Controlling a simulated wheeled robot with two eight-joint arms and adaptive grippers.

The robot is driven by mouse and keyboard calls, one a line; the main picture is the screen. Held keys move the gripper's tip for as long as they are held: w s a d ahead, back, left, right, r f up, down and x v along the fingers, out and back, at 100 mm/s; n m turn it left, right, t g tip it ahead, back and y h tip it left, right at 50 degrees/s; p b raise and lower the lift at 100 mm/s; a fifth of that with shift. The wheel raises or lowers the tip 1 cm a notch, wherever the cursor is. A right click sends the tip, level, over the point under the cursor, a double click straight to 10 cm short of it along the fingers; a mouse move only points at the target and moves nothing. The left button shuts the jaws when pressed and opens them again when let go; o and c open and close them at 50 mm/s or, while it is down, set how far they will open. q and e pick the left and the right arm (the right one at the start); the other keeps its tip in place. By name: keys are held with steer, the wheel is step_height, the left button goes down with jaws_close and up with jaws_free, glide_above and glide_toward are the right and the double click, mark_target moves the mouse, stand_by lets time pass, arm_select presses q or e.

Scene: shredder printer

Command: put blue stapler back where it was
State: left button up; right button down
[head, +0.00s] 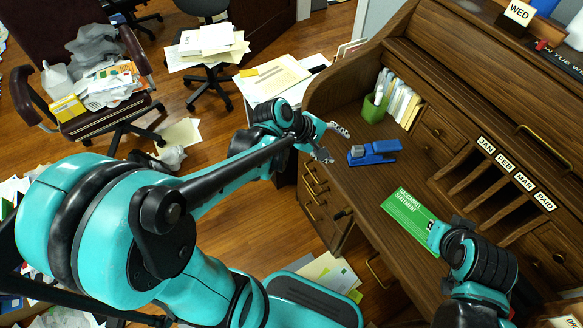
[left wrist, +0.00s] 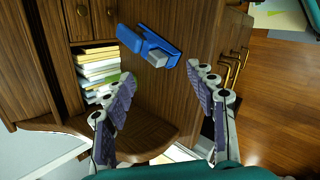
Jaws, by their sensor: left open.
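The blue stapler (head: 374,152) rests on the wooden desktop, near its left edge. My left gripper (head: 333,144) is open and empty, just left of the stapler and apart from it, with its fingers pointing toward it. In the left wrist view the stapler (left wrist: 148,45) lies beyond the two spread fingertips (left wrist: 160,82), with nothing between the fingers. My right gripper (head: 436,238) is over the lower end of a green document (head: 407,210) on the desk; its fingers are hidden, so I cannot tell whether it is shut.
A green holder (head: 374,108) and upright books (head: 402,103) stand behind the stapler. Labelled slots (head: 500,185) line the desk's back right. A raised side panel (head: 320,98) bounds the desk at left. Papers and a cluttered chair (head: 105,90) occupy the floor area.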

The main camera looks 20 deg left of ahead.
arm_select(q)
steer(key=s+a+r+m+y, duration=0.1)
steer(key=s+a+m+y, duration=0.2)
steer(key=s+m, duration=0.3)
steer(key=s+a+r+m+t+y, duration=0.1)
steer(key=s+a+r+m+y, duration=0.1)
steer(key=s+m, duration=0.5)
steer(key=shift+s+a+y, duration=0.4)
steer(key=shift+s+a, duration=0.1)
steer(key=shift+a, duration=0.35)
steer(key=shift+r, duration=0.1)
